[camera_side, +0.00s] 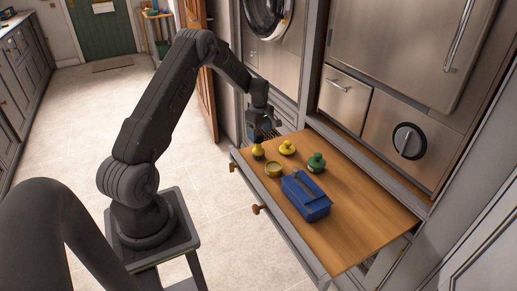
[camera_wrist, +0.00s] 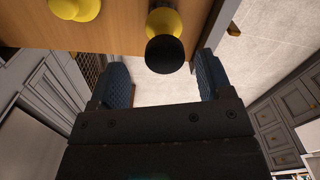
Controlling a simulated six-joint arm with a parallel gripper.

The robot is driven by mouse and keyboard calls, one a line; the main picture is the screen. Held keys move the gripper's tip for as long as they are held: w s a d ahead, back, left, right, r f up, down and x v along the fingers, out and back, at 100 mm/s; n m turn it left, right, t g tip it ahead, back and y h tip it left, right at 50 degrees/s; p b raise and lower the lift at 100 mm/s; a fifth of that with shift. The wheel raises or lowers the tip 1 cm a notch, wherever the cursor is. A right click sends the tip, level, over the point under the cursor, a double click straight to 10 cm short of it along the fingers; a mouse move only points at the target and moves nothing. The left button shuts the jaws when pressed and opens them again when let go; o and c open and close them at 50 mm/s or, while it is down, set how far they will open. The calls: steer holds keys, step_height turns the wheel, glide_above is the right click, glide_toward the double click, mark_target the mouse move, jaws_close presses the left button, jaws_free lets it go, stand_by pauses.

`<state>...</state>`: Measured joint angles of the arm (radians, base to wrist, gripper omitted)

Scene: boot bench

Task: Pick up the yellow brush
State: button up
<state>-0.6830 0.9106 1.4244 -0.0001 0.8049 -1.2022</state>
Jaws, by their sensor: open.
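The yellow brush (camera_side: 287,147), as I read it, is a squat yellow piece with a round knob, upright near the back edge of the wooden top. It also shows, cut off, at the upper left of the wrist view (camera_wrist: 76,9). My gripper (camera_side: 263,135) is open and empty, pointing down above the far left end of the top. In the wrist view its blue fingers (camera_wrist: 163,78) stand apart. The brush lies left of both fingers. A yellow bottle-like piece (camera_side: 257,153) with a black top (camera_wrist: 165,54) stands closer to my gripper, ahead of the gap between the fingers.
A round tin (camera_side: 273,169), a green knobbed piece (camera_side: 316,163) and a blue box-like holder (camera_side: 306,196) stand close by on the wooden top (camera_side: 365,220). The top's near right part is clear. Cabinets and appliances (camera_side: 405,140) rise behind it.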

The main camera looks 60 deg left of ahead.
mark_target(258, 135)
steer(key=f, duration=0.4)
steer(key=shift+s+f, duration=0.25)
steer(key=c, duration=1)
steer(key=shift+r, duration=0.15)
steer(key=shift+r, duration=0.55)
step_height(258, 135, up, 3)
steer(key=shift+f, duration=0.1)
steer(key=s+a+r, duration=0.1)
steer(key=s+r, duration=0.1)
steer(key=s, duration=0.1)
steer(key=s+a+r, duration=0.2)
steer(key=s, duration=0.2)
steer(key=s+a+r, duration=0.2)
steer(key=s+r, duration=0.1)
steer(key=shift+s, duration=0.3)
